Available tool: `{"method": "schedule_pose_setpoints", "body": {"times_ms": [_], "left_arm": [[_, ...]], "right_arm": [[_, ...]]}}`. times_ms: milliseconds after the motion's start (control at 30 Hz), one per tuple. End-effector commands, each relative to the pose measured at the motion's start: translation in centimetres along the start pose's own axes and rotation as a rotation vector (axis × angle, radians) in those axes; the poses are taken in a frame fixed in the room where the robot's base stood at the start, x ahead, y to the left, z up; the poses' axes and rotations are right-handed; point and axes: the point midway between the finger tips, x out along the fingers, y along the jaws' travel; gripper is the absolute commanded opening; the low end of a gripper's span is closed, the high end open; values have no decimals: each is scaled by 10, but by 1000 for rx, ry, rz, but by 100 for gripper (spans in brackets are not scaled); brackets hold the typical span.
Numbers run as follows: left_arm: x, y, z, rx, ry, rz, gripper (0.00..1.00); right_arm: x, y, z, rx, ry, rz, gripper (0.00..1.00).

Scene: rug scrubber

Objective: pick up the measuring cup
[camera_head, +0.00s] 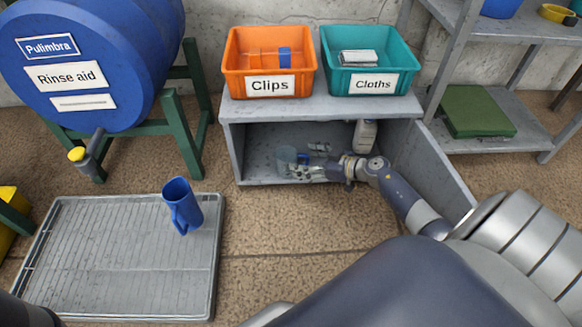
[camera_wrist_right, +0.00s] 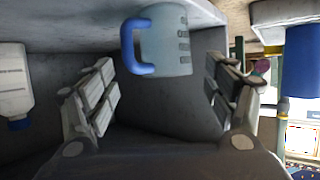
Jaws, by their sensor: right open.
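The measuring cup (camera_head: 286,157) stands inside the low grey cabinet, near its left side. It is translucent with a blue handle and dark marks on its side. In the wrist view the cup (camera_wrist_right: 172,42) shows at the top, ahead of and between my spread fingers, with its handle towards the left finger. My right gripper (camera_head: 303,170) reaches into the cabinet from the right and is open, with nothing between its fingers (camera_wrist_right: 160,95). I cannot tell whether a finger touches the cup. My left gripper is not in view.
The cabinet (camera_head: 232,150) has its door (camera_head: 432,165) open on the right. A white bottle (camera_head: 364,136) stands inside. Orange (camera_head: 234,60) and teal (camera_head: 330,60) bins sit on top. A blue jug (camera_head: 181,207) stands on a metal rack (camera_head: 110,255) at left, below a blue barrel (camera_head: 130,50).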

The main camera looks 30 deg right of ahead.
Motion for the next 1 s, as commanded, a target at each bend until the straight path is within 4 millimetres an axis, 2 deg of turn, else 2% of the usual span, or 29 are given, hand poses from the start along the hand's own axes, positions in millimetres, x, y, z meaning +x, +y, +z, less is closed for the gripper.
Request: {"method": "schedule_pose_setpoints", "body": {"times_ms": [33,267,600,733,1000], "left_arm": [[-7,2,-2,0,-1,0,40],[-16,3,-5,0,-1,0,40],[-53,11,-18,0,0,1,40],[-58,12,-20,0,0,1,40],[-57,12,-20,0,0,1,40]], "right_arm": [[8,0,3,-2,1,-1,79],[20,-2,2,-1,1,-2,79],[57,-9,3,-2,3,-1,79],[64,-9,1,-1,1,-1,79],[65,-9,-1,0,0,-1,79]]}}
